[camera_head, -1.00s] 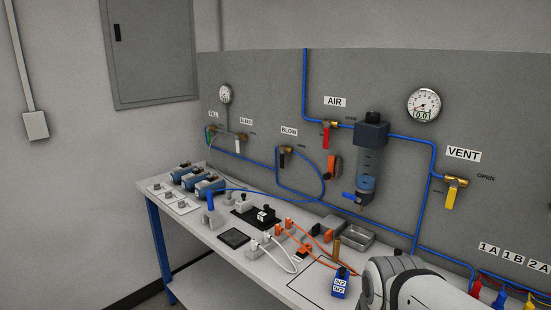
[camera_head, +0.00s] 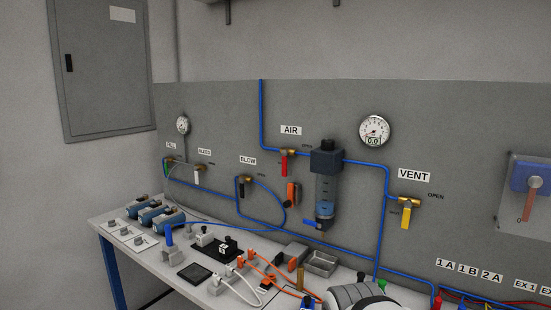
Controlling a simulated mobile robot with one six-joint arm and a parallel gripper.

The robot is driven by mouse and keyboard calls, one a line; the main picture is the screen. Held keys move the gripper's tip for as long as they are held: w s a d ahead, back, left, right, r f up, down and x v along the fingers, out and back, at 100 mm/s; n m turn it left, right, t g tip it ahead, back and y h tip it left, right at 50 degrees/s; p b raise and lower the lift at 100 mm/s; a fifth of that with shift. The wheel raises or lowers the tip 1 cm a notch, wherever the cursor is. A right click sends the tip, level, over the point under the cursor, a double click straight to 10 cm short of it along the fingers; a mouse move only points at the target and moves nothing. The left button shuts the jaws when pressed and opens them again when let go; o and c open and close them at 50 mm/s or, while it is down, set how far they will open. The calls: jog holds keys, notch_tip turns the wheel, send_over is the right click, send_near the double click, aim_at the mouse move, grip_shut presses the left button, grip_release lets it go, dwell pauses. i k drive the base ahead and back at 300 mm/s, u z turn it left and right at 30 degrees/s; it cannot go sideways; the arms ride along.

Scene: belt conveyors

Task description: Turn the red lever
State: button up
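A red lever (camera_head: 284,162) hangs straight down from a brass valve under the AIR label on the grey wall panel. The picture does not settle which one the task means. My gripper is not in view. Only a grey-white rounded part of my arm shows at the bottom, right of centre, apart from both levers in the picture.
A bench (camera_head: 140,262) with switches, cables and a metal tray (camera_head: 320,264) stands below the panel. A filter unit (camera_head: 325,190) hangs right of the AIR valve. A yellow lever (camera_head: 405,218) hangs under VENT. Blue tubes run across the panel.

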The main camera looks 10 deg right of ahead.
aim_at(284, 153)
jog(key=z, duration=1.7)
jog(key=k, duration=0.95)
jog(key=u, duration=0.9)
jog(key=i, duration=1)
jog(key=u, duration=0.05)
